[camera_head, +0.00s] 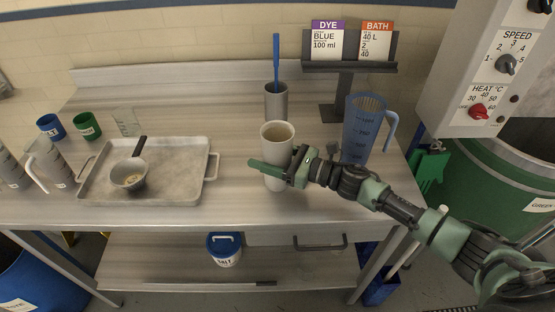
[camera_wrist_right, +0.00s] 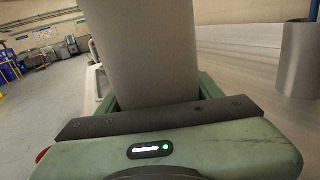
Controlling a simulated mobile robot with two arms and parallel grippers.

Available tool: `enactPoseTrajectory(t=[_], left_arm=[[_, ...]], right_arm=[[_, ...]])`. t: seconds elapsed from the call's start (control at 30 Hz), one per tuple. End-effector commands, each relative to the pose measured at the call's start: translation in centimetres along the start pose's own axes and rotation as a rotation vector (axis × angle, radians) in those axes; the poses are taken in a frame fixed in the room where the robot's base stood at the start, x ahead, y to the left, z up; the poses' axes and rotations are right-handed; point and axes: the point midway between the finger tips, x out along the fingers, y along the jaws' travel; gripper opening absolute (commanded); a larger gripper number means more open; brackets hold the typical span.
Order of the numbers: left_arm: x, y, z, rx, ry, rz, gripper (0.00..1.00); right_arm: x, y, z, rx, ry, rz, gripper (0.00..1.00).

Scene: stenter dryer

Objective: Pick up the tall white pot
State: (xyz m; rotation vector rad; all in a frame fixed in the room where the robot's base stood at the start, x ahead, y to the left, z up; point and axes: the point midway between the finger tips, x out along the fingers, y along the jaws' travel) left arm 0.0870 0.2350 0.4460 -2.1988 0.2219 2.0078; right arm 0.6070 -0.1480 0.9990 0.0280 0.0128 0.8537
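The tall white pot (camera_head: 277,138) stands upright on the steel table, right of the tray. My right gripper (camera_head: 272,170) is at its body, below the rim, with one green finger crossing its front in the head view. In the right wrist view the pot (camera_wrist_right: 148,50) fills the space between the two fingers, with no clear gap beside it. Whether the fingers press on it I cannot tell. The pot's base seems to rest on the table. My left gripper is not in view.
A grey cylinder (camera_head: 276,103) with a blue stick stands behind the pot. A blue measuring jug (camera_head: 362,130) and a card stand (camera_head: 345,85) are to the right. A metal tray (camera_head: 190,183) holding a dipper (camera_head: 128,175) is to the left. A control box (camera_head: 470,70) overhangs the right.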

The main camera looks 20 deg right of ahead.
Motion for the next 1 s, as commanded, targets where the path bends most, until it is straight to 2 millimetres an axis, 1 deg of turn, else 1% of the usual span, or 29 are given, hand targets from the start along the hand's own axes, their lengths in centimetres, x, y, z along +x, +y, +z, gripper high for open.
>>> enactPoseTrajectory(t=[0.03, 0.07, 0.37, 0.47, 0.57, 0.67, 0.83, 0.9, 1.0], left_arm=[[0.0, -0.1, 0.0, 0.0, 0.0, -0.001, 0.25], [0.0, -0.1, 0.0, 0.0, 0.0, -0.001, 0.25], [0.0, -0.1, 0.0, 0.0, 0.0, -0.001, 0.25], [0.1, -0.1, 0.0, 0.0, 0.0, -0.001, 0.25], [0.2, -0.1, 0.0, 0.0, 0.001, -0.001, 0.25], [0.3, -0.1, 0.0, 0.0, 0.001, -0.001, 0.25], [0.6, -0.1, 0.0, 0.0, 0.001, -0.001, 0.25], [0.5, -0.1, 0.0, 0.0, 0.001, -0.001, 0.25], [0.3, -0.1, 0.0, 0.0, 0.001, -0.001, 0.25]], right_arm=[[0.0, 0.0, 0.0, 0.0, 0.0, 0.0, 0.1], [0.0, 0.0, 0.0, 0.0, 0.0, 0.0, 0.04], [0.0, 0.0, 0.4, -0.002, -0.002, 0.001, 0.04], [0.0, -0.1, 1.0, -0.004, -0.002, 0.0, 0.04], [0.0, 0.0, 2.2, -0.006, -0.002, 0.002, 0.04], [0.0, 0.0, 4.5, -0.009, -0.004, 0.002, 0.04], [-0.1, 0.3, 9.6, -0.013, -0.004, 0.002, 0.04], [-0.1, 0.3, 11.8, -0.013, -0.004, 0.002, 0.04], [0.0, 0.4, 14.5, -0.012, -0.003, 0.001, 0.04]])
